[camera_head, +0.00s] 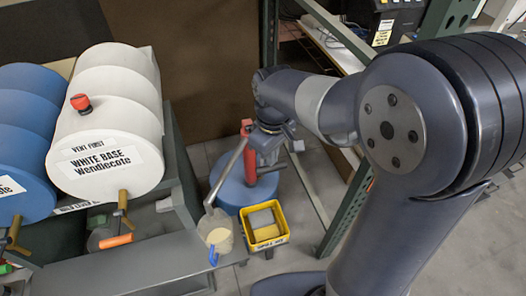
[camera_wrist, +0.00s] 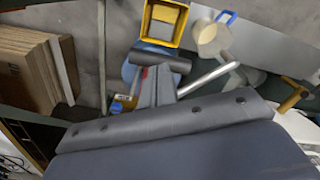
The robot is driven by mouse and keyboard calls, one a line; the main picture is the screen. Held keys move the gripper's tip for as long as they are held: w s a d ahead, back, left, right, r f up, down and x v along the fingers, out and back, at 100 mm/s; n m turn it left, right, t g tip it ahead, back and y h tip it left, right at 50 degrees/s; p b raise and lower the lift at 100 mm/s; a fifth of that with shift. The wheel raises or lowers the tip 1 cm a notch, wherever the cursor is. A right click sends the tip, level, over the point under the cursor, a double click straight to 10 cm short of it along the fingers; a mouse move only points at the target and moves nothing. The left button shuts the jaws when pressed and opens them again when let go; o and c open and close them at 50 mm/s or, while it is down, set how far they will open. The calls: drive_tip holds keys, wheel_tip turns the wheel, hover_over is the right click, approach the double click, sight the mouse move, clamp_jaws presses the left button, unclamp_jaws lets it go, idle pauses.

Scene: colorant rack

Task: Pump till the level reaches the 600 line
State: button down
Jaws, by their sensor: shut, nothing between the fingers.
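The pump has a red body (camera_head: 247,152) standing on a blue drum (camera_head: 240,188). Its grey spout pipe (camera_head: 228,172) slopes down to the left, ending over a translucent jug (camera_head: 222,243) with a blue handle (camera_head: 213,254). Cream liquid (camera_head: 218,236) shows in the jug; its graduation lines are too small to read. My gripper (camera_head: 268,156) is at the pump head, with its fingers shut. In the wrist view, a dark grey crossbar (camera_wrist: 172,61) lies at the tips of my gripper (camera_wrist: 157,78); whether they touch is unclear. The jug (camera_wrist: 210,38) also shows there.
A yellow tray (camera_head: 283,238) is right of the jug. A white drum (camera_head: 105,150) with a red vent cap (camera_head: 80,103) and a blue drum (camera_head: 25,125) lie on a rack at left. A green post (camera_head: 345,215) stands close on the right. Cardboard (camera_wrist: 22,75) shows in the wrist view.

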drive_tip(key=shift+f+b, duration=4.9)
drive_tip(key=shift+f, duration=2.2)
wheel_tip(320, 180, up, 15)
drive_tip(key=p, duration=1.2)
drive_tip(key=shift+f, duration=0.15)
drive_tip(key=shift+f+b, duration=5.35)
drive_tip(key=shift+f, duration=2)
wheel_tip(320, 180, up, 15)
drive_tip(key=p, duration=1.2)
drive_tip(key=shift+f, duration=0.1)
drive_tip(key=shift+f, duration=0.15)
